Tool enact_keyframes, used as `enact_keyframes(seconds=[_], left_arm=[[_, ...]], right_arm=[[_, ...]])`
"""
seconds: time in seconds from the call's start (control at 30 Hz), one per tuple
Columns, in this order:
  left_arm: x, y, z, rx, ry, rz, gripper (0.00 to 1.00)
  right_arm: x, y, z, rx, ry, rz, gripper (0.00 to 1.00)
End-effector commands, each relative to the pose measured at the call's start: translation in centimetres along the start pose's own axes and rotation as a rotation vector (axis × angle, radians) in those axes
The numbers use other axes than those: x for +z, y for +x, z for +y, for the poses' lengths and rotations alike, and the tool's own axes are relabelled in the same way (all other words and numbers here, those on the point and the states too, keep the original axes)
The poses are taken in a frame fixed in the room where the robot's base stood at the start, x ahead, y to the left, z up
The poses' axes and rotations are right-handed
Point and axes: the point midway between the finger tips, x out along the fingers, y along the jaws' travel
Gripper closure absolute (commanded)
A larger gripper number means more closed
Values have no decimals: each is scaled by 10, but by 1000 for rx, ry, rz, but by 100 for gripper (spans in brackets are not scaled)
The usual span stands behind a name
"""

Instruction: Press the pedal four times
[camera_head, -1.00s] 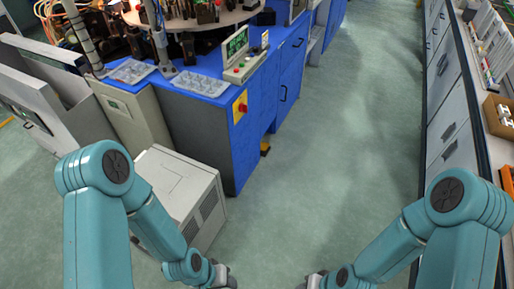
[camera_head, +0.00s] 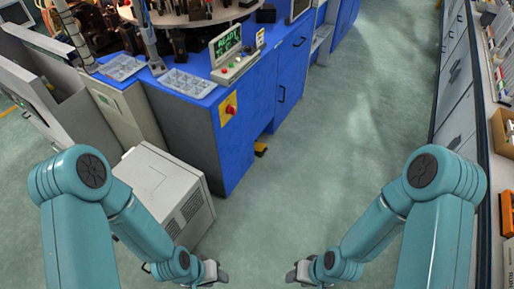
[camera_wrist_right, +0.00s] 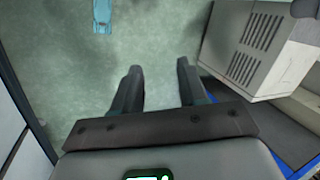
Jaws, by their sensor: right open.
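The pedal (camera_head: 261,149) looks like a small yellow and dark piece on the floor, at the foot of the blue machine cabinet. It is ahead of both my grippers and apart from them. My left gripper (camera_head: 218,272) is low in the head view, left of centre, and its jaw opening is too small to tell. My right gripper (camera_head: 294,272) is low, right of centre. The right wrist view shows its two fingers (camera_wrist_right: 159,78) spread apart with nothing between them, above the floor.
The blue machine cabinet (camera_head: 205,130) carries a green screen (camera_head: 226,43), a red button (camera_head: 230,109) and clear trays. A grey box (camera_head: 165,195) stands beside my left arm. A workbench (camera_head: 458,115) runs along the right. The green floor between is clear.

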Motion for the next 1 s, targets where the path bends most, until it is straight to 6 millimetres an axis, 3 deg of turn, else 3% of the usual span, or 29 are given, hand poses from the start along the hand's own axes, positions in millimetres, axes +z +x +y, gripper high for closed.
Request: enact_keyframes(seconds=[0.1, 0.2, 0.23, 1.0], left_arm=[[0, 0, 0, 0, 0, 0, 57], [0, 0, 0, 0, 0, 0, 57], [0, 0, 0, 0, 0, 0, 57], [0, 0, 0, 0, 0, 0, 57]], right_arm=[[0, 0, 0, 0, 0, 0, 61], [0, 0, 0, 0, 0, -1, 93], [0, 0, 0, 0, 0, -1, 100], [0, 0, 0, 0, 0, 0, 100]])
